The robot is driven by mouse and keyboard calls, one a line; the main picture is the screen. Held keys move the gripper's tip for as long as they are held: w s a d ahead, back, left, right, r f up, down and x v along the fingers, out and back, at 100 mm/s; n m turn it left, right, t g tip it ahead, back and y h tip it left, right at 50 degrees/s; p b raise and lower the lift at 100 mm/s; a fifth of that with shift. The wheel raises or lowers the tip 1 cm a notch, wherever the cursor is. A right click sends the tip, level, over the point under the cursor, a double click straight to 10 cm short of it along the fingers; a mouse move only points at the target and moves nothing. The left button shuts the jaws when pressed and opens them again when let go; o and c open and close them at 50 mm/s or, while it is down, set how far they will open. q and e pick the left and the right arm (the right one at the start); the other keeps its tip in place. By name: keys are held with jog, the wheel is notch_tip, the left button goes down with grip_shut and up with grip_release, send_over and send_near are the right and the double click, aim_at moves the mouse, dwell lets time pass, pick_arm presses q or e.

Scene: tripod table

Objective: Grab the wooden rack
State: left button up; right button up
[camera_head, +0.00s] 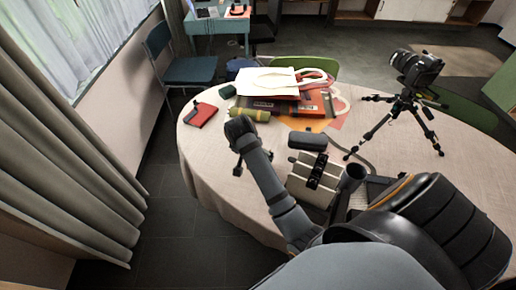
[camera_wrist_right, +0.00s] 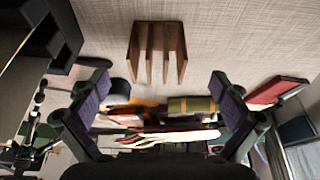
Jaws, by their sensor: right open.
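The wooden rack (camera_wrist_right: 158,50) is brown, with several upright slats. It stands on the tablecloth near the top of the right wrist view, ahead of and roughly centred between the fingers. My right gripper (camera_wrist_right: 160,95) is open, its two fingers apart with nothing between them. In the head view my right arm reaches in from the bottom right, and the dark right gripper (camera_head: 239,168) points down over the table's near left part. I cannot make out the rack there; my arm may hide it. My left gripper is not in view.
The round table (camera_head: 200,160) bears a red notebook (camera_head: 200,115), an olive roll (camera_head: 250,115), stacked books with a white bag (camera_head: 268,82), a dark case (camera_head: 307,140), a beige box (camera_head: 300,187) and a camera (camera_head: 416,68) on a tripod. The table's left edge is mostly clear.

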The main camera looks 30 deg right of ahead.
jog(key=x, duration=0.4)
jog(key=shift+s+f, duration=0.2)
jog(key=shift+s, duration=0.05)
jog(key=shift+w+d+f, duration=0.1)
jog(key=shift+w+f, duration=0.05)
jog(key=shift+f, duration=0.5)
jog(key=x, duration=0.4)
jog(key=shift+d+f, duration=0.1)
jog(key=shift+f, duration=0.05)
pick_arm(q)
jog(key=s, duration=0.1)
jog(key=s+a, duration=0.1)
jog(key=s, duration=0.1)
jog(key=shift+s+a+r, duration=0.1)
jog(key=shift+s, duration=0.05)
pick_arm(e)
jog(key=c, duration=1.3)
